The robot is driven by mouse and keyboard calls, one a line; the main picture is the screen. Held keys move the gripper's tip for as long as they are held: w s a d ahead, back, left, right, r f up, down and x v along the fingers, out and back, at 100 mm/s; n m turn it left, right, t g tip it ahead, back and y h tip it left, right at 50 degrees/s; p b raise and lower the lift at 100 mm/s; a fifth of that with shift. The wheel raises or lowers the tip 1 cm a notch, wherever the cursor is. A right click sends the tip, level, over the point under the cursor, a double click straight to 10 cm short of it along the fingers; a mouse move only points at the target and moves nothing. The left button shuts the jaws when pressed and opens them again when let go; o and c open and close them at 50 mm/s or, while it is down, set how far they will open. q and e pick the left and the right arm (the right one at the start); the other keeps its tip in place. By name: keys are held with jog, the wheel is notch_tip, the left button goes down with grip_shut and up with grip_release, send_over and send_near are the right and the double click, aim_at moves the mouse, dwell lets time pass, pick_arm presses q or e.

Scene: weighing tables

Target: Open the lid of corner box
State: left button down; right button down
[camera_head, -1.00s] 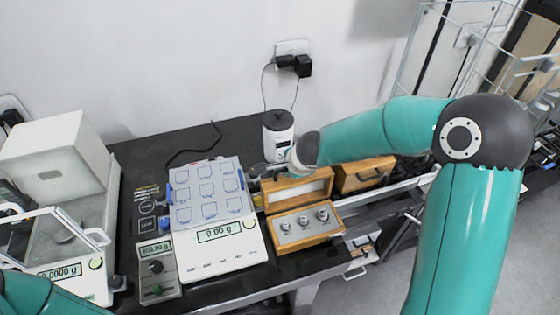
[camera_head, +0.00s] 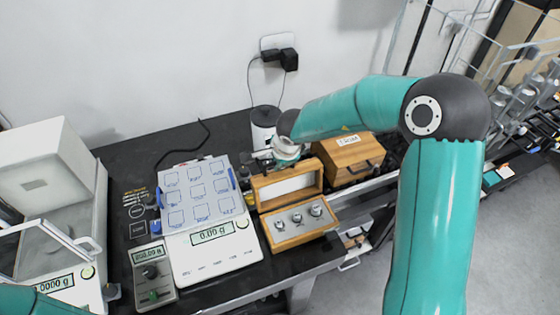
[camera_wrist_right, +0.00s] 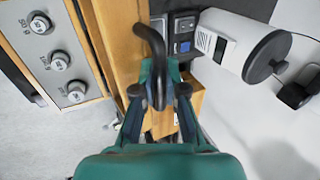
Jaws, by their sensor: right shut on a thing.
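An open wooden box (camera_head: 300,228) stands at the table's front right corner. It holds several metal weights, and its lid (camera_head: 262,193) stands up at the back edge. A black handle (camera_wrist_right: 147,35) shows against the wood in the right wrist view. My right gripper (camera_wrist_right: 158,92) is shut on this handle. In the head view its fingers are mostly hidden behind the raised lid. The weights also show at the left of the wrist view (camera_wrist_right: 60,60). My left gripper is not in view; only part of its arm shows at the bottom left.
A second, closed wooden box (camera_head: 343,158) with a dark handle stands right of the lid. A white cylindrical device (camera_head: 264,128) stands behind. A balance (camera_head: 195,262) with a blue-handled tray (camera_head: 198,192) is left of the open box. My right arm reaches over the right side.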

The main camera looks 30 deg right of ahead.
jog(key=c, duration=1.3)
grip_release()
jog(key=shift+d+r, duration=0.15)
jog(key=shift+d, duration=0.1)
jog(key=shift+o, duration=0.5)
jog(key=shift+a, duration=0.1)
jog(key=v, duration=1.1)
jog(key=shift+s+r, duration=0.15)
jog(key=shift+r, duration=0.25)
